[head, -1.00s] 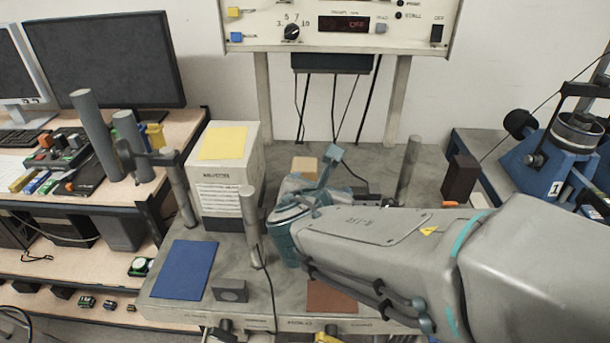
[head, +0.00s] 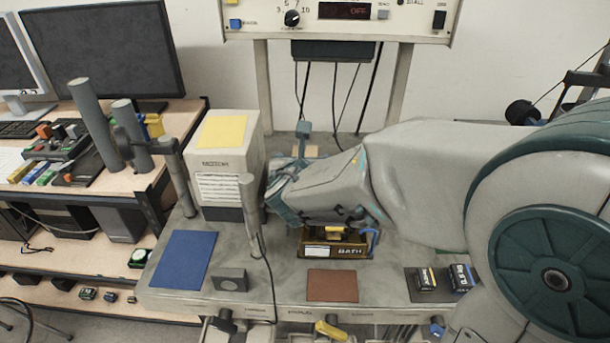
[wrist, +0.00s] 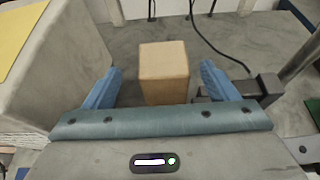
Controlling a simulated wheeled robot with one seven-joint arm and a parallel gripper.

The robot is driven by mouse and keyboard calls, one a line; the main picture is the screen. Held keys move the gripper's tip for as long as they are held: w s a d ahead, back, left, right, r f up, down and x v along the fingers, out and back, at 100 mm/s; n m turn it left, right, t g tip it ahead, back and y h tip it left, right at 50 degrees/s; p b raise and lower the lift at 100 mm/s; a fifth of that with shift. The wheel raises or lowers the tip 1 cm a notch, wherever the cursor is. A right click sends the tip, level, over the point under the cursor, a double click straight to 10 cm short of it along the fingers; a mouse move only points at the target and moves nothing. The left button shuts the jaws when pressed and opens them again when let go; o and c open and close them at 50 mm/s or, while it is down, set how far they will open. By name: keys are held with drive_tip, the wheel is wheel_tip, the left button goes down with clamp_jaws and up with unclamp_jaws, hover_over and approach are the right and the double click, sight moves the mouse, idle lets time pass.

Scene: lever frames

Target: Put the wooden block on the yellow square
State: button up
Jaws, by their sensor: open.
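The wooden block (wrist: 163,62) stands on the grey bench top in the wrist view, light brown and box-shaped. My gripper (wrist: 162,72) is open, with one blue finger on each side of the block and a visible gap to each. I cannot tell how deep the block sits between the fingers. In the head view the block (head: 312,151) is mostly hidden behind my gripper (head: 298,155). The yellow square (head: 222,131) lies on top of a white box left of my gripper. Its edge also shows at the upper left of the wrist view (wrist: 14,36).
The white box (head: 229,165) stands close on the left. A grey post (head: 250,205) rises in front of it. A labelled tray (head: 337,250) sits below my arm. A dark clamp with a rod (wrist: 245,90) is right of the block. Blue (head: 184,260) and brown (head: 332,285) squares lie in front.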

drive_tip(key=x, duration=0.5)
drive_tip(key=shift+d+r+p, duration=0.15)
drive_tip(key=shift+d+p, duration=0.05)
drive_tip(key=shift+p, duration=0.1)
drive_tip(key=shift+r, duration=0.1)
clamp_jaws()
